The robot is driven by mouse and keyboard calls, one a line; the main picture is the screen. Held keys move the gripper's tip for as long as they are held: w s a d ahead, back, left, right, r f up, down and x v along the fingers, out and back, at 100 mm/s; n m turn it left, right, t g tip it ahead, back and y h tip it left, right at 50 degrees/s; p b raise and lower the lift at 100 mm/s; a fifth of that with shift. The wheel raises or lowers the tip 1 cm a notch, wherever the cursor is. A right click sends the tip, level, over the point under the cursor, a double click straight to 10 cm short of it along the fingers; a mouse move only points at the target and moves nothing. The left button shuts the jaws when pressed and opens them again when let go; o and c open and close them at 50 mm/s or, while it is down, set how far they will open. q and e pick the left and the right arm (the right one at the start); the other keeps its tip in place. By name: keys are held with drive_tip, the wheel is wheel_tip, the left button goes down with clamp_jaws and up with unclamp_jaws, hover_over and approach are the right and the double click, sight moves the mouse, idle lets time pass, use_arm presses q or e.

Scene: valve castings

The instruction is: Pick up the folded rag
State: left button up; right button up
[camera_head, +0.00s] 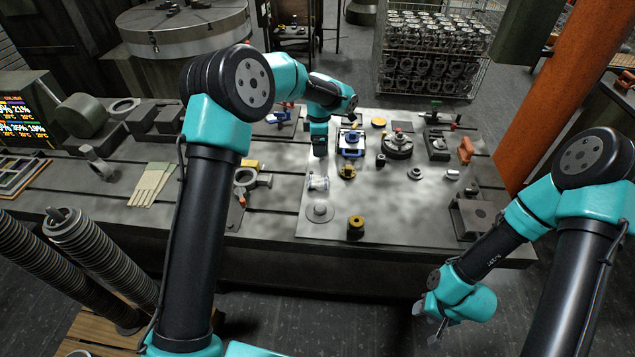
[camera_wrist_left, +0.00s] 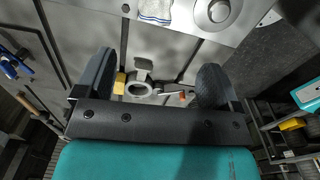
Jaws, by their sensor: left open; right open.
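The folded rag (camera_head: 318,183) is a small whitish cloth with bluish stripes, lying flat on the light metal plate. It also shows at the top edge of the left wrist view (camera_wrist_left: 155,10), partly cut off. My left gripper (camera_head: 320,152) is above the plate, behind the rag in the head view, and apart from it. In the left wrist view its two dark fingers (camera_wrist_left: 157,82) are spread wide with nothing between them. My right gripper (camera_head: 438,328) hangs in front of the bench, low at the right, open and empty.
A round metal disc (camera_head: 320,211) lies just in front of the rag, and a brass part (camera_head: 347,171) stands to its right. A blue-topped fixture (camera_head: 351,143) stands behind. A ring casting (camera_head: 246,178) and pale gloves (camera_head: 151,185) lie left.

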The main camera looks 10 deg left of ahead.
use_arm(q)
drive_tip(key=shift+f, duration=0.1)
hover_over(318, 179)
drive_tip(key=f, duration=1.2)
drive_tip(key=shift+s+d, duration=0.25)
drive_tip(key=shift+f, duration=0.15)
drive_tip(key=shift+w+a+f, duration=0.1)
drive_tip(key=shift+w+f, duration=0.05)
drive_tip(key=shift+f, duration=1.1)
drive_tip(key=shift+w+a+f, duration=0.1)
drive_tip(key=shift+f, duration=1.1)
drive_tip(key=shift+c, duration=0.4)
drive_tip(key=c, duration=0.9)
drive_tip(key=shift+r, duration=0.1)
drive_tip(key=shift+c, duration=0.2)
